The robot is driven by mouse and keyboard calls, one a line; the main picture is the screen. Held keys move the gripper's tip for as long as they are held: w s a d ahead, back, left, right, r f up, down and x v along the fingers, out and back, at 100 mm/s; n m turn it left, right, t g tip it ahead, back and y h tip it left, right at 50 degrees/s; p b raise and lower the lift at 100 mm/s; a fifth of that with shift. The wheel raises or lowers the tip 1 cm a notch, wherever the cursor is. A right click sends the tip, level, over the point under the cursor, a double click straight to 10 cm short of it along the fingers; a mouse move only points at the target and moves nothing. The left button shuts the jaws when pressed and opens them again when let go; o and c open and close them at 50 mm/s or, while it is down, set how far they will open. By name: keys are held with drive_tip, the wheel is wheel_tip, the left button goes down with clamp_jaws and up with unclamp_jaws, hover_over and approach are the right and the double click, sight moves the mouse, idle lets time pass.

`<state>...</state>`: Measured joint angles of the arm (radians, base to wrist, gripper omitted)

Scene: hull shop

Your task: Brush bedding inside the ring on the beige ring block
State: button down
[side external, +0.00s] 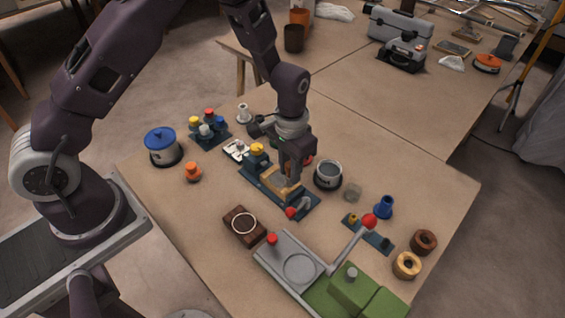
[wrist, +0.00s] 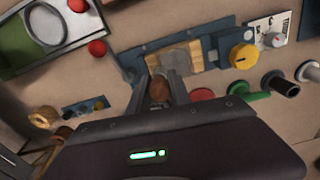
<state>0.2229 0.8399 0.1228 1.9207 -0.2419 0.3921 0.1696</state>
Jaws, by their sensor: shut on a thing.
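A beige block (side external: 277,187) sits in a dark blue fixture (side external: 309,203) in the middle of the table. In the wrist view the beige block (wrist: 206,50) has a grey patch on its top; I cannot make out a ring there. My gripper (side external: 290,176) points down over this block. In the wrist view my gripper (wrist: 160,76) is shut on a small brown thing (wrist: 159,90), maybe a brush handle. Its lower end is hidden, so I cannot tell whether it touches the block. A dark brown block (side external: 237,220) with a pale ring lies nearer the table's front edge.
A yellow knob (wrist: 243,56) is beside the block on the fixture. A metal pot (side external: 328,175) stands close on the right. A red-knobbed lever (side external: 369,221) and a grey-green machine (side external: 283,262) stand in front. A blue-lidded pot (side external: 161,146) is at left.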

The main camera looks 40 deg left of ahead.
drive_tip(key=shift+a, duration=2.85)
drive_tip(key=shift+a+r, duration=0.15)
drive_tip(key=shift+a, duration=0.1)
wheel_tip(320, 180, up, 8)
